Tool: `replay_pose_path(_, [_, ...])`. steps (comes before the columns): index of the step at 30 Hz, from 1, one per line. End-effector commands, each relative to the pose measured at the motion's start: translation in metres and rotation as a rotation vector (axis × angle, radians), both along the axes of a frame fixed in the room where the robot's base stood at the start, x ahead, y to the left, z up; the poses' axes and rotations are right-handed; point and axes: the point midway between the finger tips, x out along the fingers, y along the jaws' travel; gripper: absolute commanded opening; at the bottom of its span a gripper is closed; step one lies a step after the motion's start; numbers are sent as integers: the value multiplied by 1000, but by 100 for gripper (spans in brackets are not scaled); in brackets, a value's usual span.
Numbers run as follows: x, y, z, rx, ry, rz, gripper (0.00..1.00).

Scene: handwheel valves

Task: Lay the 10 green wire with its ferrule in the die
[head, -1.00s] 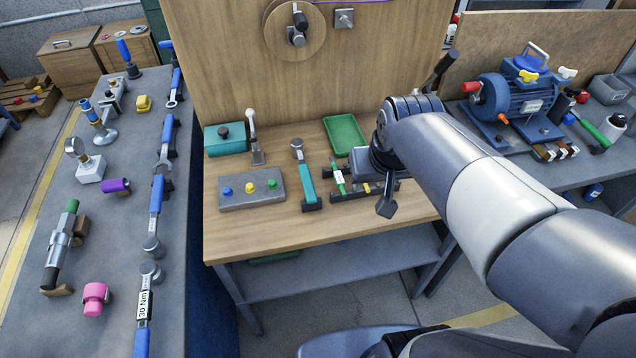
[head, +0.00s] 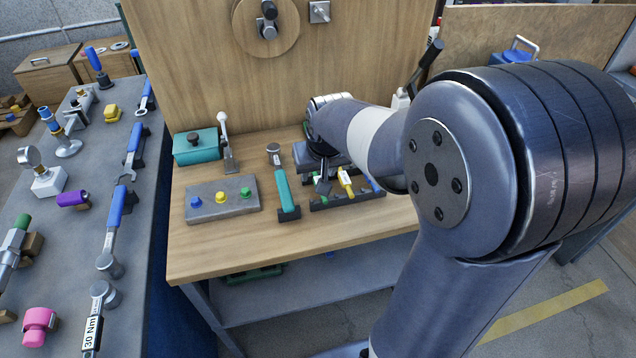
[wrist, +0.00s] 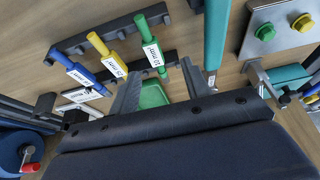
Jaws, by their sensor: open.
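The green wire (wrist: 146,36) with a white "10 mm²" label lies across a dark rack (wrist: 164,58) in the wrist view. My gripper (wrist: 160,76) is open, its two fingers on either side of the green wire's lower end; I cannot tell contact. A yellow wire (wrist: 98,43) and a blue wire (wrist: 70,56) lie to its left on the rack. In the head view, my gripper (head: 323,186) is over the rack and partly covers the green wire (head: 317,178). I cannot pick out the die clearly.
A teal-handled tool (head: 282,190) lies left of the rack. A grey block (head: 223,207) with blue, yellow and green knobs, a teal box (head: 195,147) and an upright lever (head: 227,140) stand further left. The bench front (head: 230,255) is clear.

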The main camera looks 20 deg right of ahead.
Motion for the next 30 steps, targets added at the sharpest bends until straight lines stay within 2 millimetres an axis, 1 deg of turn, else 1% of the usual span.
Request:
replay_pose_path(6, [13, -8, -29, 0, 5, -2, 45])
replay_pose_path(9, [18, -7, -39, 0, 4, -1, 45])
replay_pose_path(13, [20, -7, -43, 0, 0, 0, 45])
replay_pose_path(19, [20, -7, -43, 0, 0, -1, 45])
replay_pose_path(30, [20, -7, -43, 0, 0, -1, 15])
